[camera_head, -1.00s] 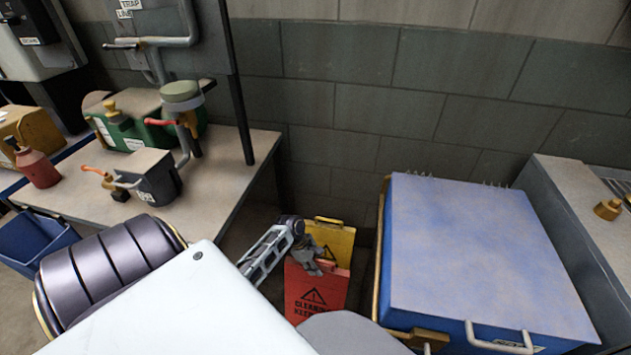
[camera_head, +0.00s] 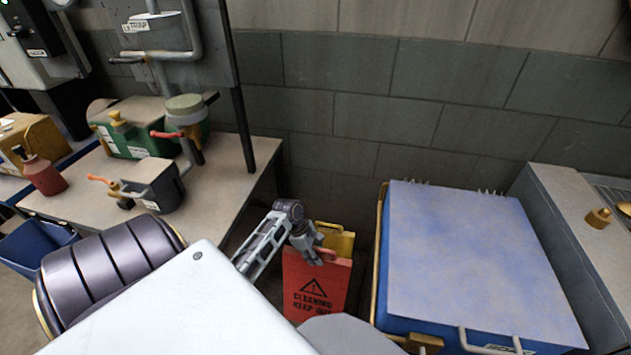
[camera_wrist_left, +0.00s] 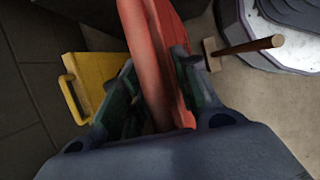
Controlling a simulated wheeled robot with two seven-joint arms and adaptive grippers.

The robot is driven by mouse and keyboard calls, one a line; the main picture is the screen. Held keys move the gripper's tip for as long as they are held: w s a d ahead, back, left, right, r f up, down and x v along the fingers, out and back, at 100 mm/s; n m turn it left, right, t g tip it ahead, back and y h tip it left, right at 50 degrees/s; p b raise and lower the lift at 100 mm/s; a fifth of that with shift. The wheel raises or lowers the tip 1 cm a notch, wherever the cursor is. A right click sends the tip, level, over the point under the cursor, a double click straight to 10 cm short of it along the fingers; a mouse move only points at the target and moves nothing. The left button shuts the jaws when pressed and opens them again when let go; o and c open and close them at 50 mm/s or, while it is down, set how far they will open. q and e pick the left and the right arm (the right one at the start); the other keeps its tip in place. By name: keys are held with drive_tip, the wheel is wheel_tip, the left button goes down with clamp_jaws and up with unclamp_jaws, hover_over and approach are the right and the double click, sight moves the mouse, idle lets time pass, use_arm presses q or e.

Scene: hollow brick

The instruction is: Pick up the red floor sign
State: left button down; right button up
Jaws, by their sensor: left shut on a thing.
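The red floor sign (camera_head: 314,288), printed with a warning triangle and black lettering, stands roughly upright in the gap left of the blue chest. My left gripper (camera_head: 312,250) is at its top edge, shut on it. In the left wrist view the red sign (camera_wrist_left: 150,50) runs between the two fingers of the gripper (camera_wrist_left: 150,100). The sign's lower end is hidden behind my own body in the head view. My right gripper does not show.
A yellow floor sign (camera_head: 337,240) stands close behind the red one, and it shows left of the fingers in the wrist view (camera_wrist_left: 82,85). The blue chest (camera_head: 475,270) is close on the right. A workbench (camera_head: 225,185) stands on the left.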

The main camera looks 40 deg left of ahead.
use_arm(q)
wheel_tip(320, 180, up, 11)
drive_tip(key=shift+f+p, duration=0.2)
drive_tip(key=shift+p, duration=1.05)
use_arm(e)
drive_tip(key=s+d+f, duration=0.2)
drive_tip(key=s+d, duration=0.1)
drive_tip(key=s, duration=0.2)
